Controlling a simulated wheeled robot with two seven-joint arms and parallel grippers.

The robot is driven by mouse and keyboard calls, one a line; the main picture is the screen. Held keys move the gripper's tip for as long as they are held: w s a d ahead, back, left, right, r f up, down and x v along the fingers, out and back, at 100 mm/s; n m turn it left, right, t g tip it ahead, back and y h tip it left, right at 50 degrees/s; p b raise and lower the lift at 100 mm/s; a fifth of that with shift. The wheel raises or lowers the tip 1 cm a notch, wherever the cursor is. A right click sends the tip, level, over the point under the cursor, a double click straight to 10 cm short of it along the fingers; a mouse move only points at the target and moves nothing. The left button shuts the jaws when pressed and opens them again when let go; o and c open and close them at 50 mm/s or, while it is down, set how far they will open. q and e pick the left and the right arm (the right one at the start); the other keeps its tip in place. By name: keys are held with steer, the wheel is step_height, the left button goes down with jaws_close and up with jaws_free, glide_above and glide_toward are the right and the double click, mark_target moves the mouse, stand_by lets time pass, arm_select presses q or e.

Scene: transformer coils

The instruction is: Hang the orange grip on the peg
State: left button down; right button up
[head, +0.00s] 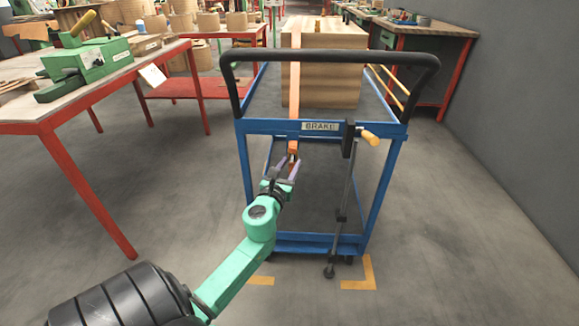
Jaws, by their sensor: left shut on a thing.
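An orange strap (294,85) runs down over the front of a wooden block (335,75) on the blue cart. At its lower end is the orange grip (292,148), just below the cart's top front rail. My left gripper (290,168) is shut on the orange grip, and its fingers partly hide it. My right gripper is not in view.
The blue cart (265,127) has a black push bar (330,54) above its front rail, a BRAKE label (320,127) and a dark upright rod (341,212). A red-legged workbench (75,118) stands at left, a grey wall (520,110) at right. The floor in front is clear.

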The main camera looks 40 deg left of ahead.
arm_select(q)
steer(key=shift+c, duration=2.4)
jaws_free()
steer(key=shift+o, duration=0.3)
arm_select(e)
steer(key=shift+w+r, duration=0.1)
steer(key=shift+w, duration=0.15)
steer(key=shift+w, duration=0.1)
arm_select(q)
steer(key=b+v, duration=0.3)
steer(key=v, duration=1.1)
steer(key=shift+s, duration=0.25)
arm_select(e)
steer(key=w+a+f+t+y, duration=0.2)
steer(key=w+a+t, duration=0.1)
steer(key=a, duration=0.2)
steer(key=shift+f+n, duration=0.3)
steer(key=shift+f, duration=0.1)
